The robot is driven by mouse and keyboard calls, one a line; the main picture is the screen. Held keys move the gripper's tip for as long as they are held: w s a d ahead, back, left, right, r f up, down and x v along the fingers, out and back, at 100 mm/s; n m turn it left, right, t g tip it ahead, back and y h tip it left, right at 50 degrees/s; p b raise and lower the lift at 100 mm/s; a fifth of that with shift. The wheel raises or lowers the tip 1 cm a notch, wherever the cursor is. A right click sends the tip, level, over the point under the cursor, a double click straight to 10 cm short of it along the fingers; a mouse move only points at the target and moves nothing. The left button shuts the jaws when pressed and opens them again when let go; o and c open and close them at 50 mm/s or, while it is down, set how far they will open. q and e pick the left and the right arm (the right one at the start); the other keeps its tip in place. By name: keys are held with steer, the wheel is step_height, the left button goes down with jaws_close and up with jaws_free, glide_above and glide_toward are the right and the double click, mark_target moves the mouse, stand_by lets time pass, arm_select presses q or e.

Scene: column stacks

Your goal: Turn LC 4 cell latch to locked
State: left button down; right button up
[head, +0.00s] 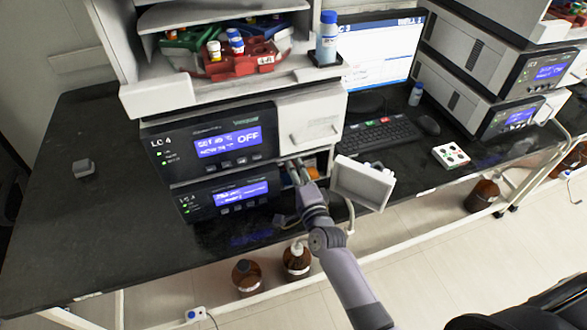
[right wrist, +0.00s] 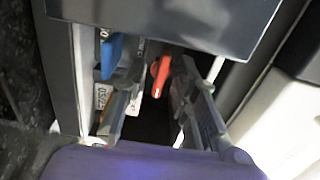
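The LC 4 unit (head: 185,160) is a dark-fronted stack with blue displays; the upper display reads OFF. Below its upper white panel, a compartment is open, with its white door (head: 362,183) swung out to the right. My right gripper (head: 300,172) reaches into this opening. In the right wrist view, a red-orange lever (right wrist: 160,76) points up and slightly right between the two open fingers (right wrist: 158,92). Neither finger clearly touches it. A blue part (right wrist: 111,55) is left of it, beside the left finger. The lever's base is partly hidden. My left gripper is not in view.
The open door stands close to the right of my right wrist. A red tray (head: 240,62) with vials sits on top of the stack. A keyboard (head: 375,135) and mouse lie to the right. Brown bottles (head: 296,262) stand below the bench edge. The left bench is mostly clear.

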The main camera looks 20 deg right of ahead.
steer(key=shift+c, duration=0.3)
jaws_close()
